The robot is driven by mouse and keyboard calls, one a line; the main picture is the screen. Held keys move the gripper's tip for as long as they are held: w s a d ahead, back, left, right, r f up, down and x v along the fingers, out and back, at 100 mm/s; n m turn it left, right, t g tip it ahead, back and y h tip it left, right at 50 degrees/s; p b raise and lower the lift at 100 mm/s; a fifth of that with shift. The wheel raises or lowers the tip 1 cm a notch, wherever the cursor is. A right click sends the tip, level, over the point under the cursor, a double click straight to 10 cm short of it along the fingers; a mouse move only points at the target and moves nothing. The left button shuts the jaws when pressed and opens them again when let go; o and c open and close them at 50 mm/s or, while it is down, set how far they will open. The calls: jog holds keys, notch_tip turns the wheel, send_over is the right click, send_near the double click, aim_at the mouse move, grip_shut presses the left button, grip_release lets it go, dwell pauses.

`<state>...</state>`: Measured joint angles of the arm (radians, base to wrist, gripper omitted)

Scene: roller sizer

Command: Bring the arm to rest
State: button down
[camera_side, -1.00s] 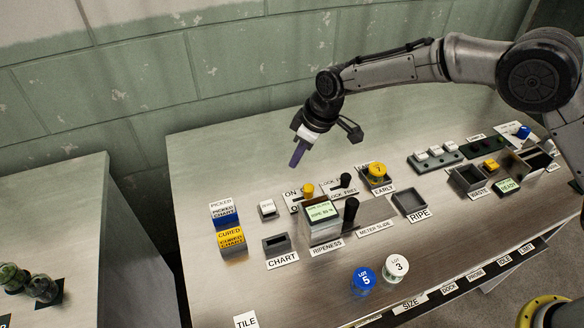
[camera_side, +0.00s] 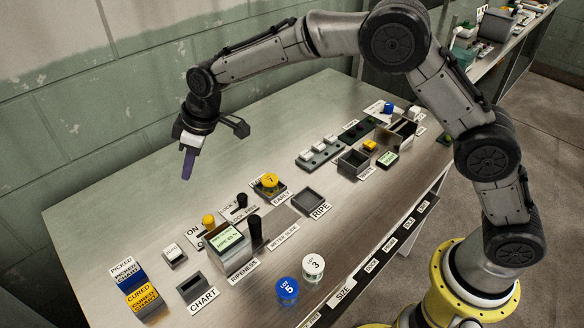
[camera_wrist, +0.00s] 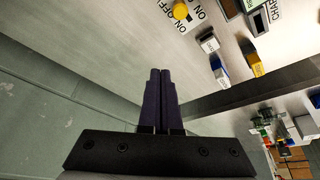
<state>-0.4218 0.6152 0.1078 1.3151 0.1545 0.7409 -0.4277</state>
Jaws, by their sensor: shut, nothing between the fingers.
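My gripper (camera_side: 187,163) hangs above the back left part of the metal bench (camera_side: 100,205), pointing down, with its purple fingers together and nothing between them. In the wrist view the two fingers (camera_wrist: 161,100) lie side by side over the bench, near the green wall. The arm is raised and bent, clear of the bench top. No panel part touches the gripper in the side view.
The ripeness meter (camera_side: 226,240), black slide knob (camera_side: 255,228) and yellow on/off knob (camera_side: 208,221) stand below the gripper. Blue lot 5 (camera_side: 287,290) and white lot 3 (camera_side: 313,267) sit near the front edge. Picked (camera_side: 127,272) and cured (camera_side: 143,299) blocks stand at left. The green wall (camera_side: 50,110) is behind.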

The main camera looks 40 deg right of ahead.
jog(key=s+d+r+m+t, duration=0.1)
jog(key=d+r, duration=0.3)
jog(key=r, duration=0.3)
jog(key=s+d+r+t, duration=0.1)
jog(key=d+r, duration=0.4)
jog(key=r, duration=0.2)
jog(key=s+d+r+m+t, duration=0.2)
jog(key=s+d+r, duration=0.65)
jog(key=s, duration=0.35)
jog(key=s+d+f+m+h, duration=0.1)
jog(key=s+d+f+m, duration=0.1)
jog(key=s, duration=0.6)
jog(key=s+d+f+m+g+h, duration=0.1)
jog(key=s+d+f, duration=0.3)
jog(key=s, duration=0.3)
jog(key=s+d+f+m, duration=0.2)
jog(key=s+f, duration=0.3)
jog(key=s, duration=0.3)
jog(key=shift+s+d+f+m+g+h, duration=0.3)
jog(key=shift+s+d+g+h, duration=0.1)
jog(key=shift+d, duration=0.2)
